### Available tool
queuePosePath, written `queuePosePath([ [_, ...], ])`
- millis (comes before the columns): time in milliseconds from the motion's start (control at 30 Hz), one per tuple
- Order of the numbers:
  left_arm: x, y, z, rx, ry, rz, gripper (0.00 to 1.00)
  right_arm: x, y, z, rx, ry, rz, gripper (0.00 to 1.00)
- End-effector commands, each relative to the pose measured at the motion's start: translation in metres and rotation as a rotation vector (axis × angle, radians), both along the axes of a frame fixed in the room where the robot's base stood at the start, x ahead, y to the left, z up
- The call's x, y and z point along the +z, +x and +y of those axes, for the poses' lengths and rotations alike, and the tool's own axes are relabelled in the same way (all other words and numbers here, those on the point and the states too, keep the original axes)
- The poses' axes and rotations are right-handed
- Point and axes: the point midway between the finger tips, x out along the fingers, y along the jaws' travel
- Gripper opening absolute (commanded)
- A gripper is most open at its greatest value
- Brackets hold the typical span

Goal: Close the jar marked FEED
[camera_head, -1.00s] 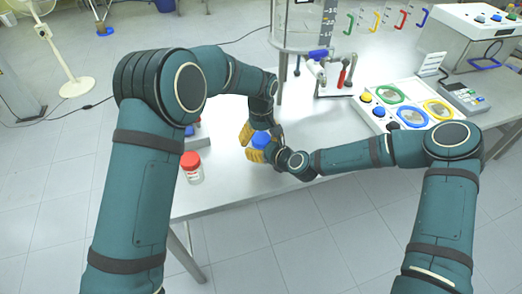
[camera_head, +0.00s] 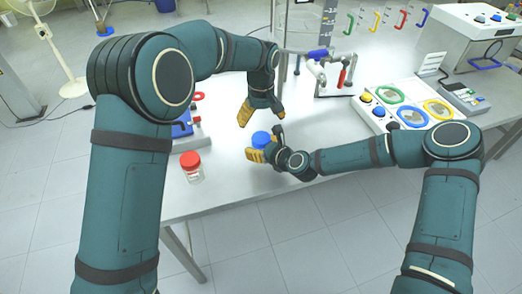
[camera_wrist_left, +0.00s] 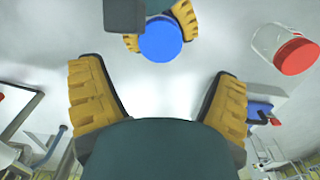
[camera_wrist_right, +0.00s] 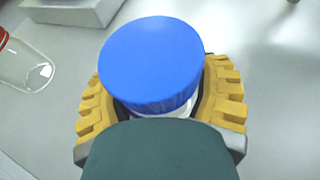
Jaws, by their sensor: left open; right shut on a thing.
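A jar with a blue lid (camera_head: 261,139) stands near the table's front edge. The lid (camera_wrist_right: 152,62) sits on top of it; whether it is fully seated I cannot tell. My right gripper (camera_head: 267,150) is shut around the jar's body below the lid. My left gripper (camera_head: 261,112) is open and empty, above and behind the jar, apart from the lid. In the left wrist view the blue lid (camera_wrist_left: 160,40) lies beyond the open fingers. A clear jar with a red lid (camera_head: 191,167) stands to the left. No FEED marking is readable.
A blue and red device (camera_head: 183,127) stands at the table's left. Behind are a glass reactor with valves (camera_head: 318,65) and a white panel with coloured rings (camera_head: 405,108). The table front between the two jars is clear.

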Motion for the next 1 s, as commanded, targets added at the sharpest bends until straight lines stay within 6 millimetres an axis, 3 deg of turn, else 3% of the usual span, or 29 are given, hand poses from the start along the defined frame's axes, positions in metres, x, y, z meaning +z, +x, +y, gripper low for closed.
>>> queuePosePath([
  [367,-0.004,0.000,0.000,0.000,0.001,0.003,0.89,0.000,0.000,0.000,0.000,0.001,-0.001,0.00],
  [800,-0.063,-0.001,0.000,0.000,0.002,0.005,0.89,0.000,0.000,0.000,0.000,0.001,-0.001,0.00],
  [1000,-0.078,-0.001,0.001,0.000,0.002,0.004,0.89,0.000,0.000,0.000,0.000,0.001,-0.001,0.00],
])
